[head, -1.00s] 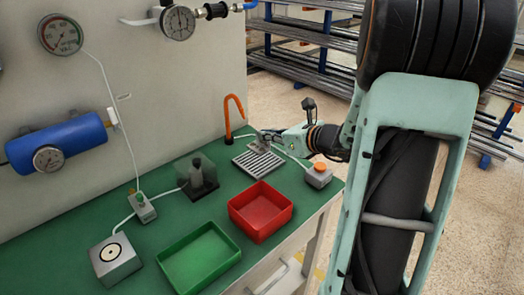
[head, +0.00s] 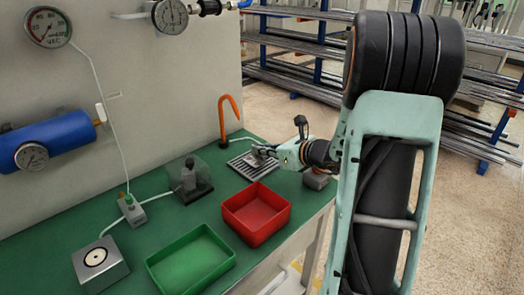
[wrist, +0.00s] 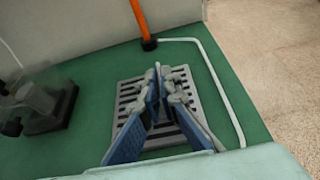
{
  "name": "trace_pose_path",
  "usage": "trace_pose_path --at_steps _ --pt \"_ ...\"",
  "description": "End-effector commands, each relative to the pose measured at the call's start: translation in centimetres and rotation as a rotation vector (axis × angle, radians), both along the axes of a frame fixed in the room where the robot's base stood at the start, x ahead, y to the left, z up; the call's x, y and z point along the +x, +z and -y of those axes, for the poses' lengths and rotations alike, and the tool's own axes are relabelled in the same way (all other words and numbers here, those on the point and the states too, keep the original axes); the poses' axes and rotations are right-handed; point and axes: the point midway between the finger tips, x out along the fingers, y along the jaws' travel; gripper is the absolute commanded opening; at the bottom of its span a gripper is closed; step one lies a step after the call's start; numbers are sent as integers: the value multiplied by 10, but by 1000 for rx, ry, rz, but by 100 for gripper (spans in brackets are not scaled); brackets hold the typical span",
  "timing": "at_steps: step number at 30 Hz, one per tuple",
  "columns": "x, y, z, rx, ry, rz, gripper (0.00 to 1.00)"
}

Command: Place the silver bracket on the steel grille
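The steel grille (head: 240,164) is a flat slotted plate on the green bench top; it also shows in the wrist view (wrist: 128,100). My gripper (head: 268,152) is over the grille. In the wrist view, my gripper (wrist: 160,86) has its blue-padded fingers drawn together over the grille's middle, with a thin grey piece between the tips. This piece seems to be the silver bracket (wrist: 157,72), largely hidden by the fingers. In the head view it is a small grey shape at the fingertips. I cannot tell whether it touches the grille.
A red bin (head: 256,212) and a green tray (head: 190,260) stand nearer on the bench. A dark fixture with a clear guard (head: 190,180) is left of the grille. An orange hook (head: 222,118) rises behind it. A white cable (wrist: 215,75) runs beside the grille.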

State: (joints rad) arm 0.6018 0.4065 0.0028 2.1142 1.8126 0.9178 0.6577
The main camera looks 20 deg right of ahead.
Motion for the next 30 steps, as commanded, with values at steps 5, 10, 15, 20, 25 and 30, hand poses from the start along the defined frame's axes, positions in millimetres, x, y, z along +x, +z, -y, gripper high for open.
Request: trace_pose_path --at_steps 5,10,15,20,25,30 --pt "0 -3 0 0 0 0 10" --pt "0 -3 0 0 0 0 22" --pt "0 -3 0 0 0 0 22" --pt "0 4 0 0 0 0 22" --pt "-28 15 13 -2 -5 1 22" --pt "-61 30 26 -2 -3 1 22"
